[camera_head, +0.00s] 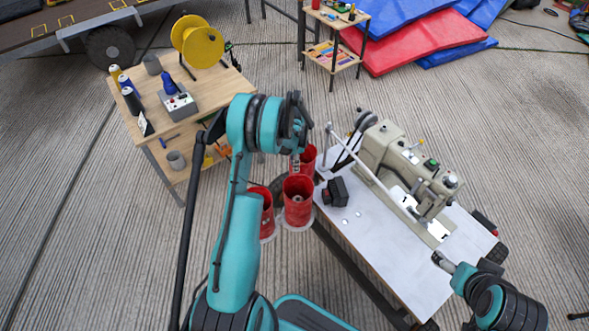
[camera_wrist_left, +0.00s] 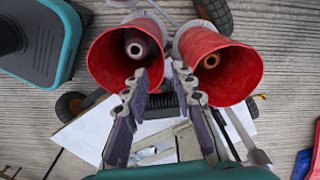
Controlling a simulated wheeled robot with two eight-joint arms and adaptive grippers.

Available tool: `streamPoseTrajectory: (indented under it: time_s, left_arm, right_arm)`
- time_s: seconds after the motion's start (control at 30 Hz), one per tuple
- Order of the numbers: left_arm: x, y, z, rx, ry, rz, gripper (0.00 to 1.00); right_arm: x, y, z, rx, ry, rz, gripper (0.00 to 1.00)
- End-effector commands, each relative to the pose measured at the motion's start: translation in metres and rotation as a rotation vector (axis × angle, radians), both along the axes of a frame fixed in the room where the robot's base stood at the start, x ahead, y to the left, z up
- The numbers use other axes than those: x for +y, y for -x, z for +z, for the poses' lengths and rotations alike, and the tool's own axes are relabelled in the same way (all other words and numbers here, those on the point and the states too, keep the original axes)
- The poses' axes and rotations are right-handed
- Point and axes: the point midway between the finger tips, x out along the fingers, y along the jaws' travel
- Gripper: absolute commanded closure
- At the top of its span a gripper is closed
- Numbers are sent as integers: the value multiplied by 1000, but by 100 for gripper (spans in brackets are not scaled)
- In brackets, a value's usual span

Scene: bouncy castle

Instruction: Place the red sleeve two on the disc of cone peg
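In the head view, one red sleeve (camera_head: 308,158) shows beside my left gripper (camera_head: 299,143), partly hidden by it. Two more red sleeves, the middle one (camera_head: 298,213) and the left one (camera_head: 266,222), stand lower down on pale discs (camera_head: 299,227). In the left wrist view, two upright open sleeves, left (camera_wrist_left: 105,62) and right (camera_wrist_left: 234,85), surround peg tips (camera_wrist_left: 137,47). My left gripper (camera_wrist_left: 161,70) is open, fingertips apart near their rims. I cannot read which sleeve is number two. My right arm (camera_head: 500,300) is at lower right; its fingers are unclear.
A white table (camera_head: 375,262) with a sewing machine (camera_head: 405,165) stands right of the sleeves. A black block (camera_head: 336,191) lies near its corner. A wooden workbench (camera_head: 215,88) with a yellow spool (camera_head: 197,42) is at upper left. Open floor (camera_head: 90,240) lies left.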

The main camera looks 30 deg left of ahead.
Motion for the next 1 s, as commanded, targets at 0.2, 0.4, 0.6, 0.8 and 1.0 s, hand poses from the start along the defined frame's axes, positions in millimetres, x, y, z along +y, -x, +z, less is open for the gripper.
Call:
streamPoseTrajectory:
  time_s: [0.2,0.4,0.6,0.8,1.0]
  left_arm:
    - [-1,0,26,-2,-1,3,74]
    - [-23,4,83,-57,-17,71,74]
    - [-68,30,173,-177,-25,219,74]
    - [-113,78,239,-302,1,369,74]
    - [-151,137,277,-421,62,517,74]
  right_arm:
    - [0,0,8,0,0,0,21]
    - [0,0,8,0,0,0,21]
    - [0,0,8,0,0,0,21]
    - [0,0,8,0,0,0,21]
    - [0,0,8,0,0,0,21]
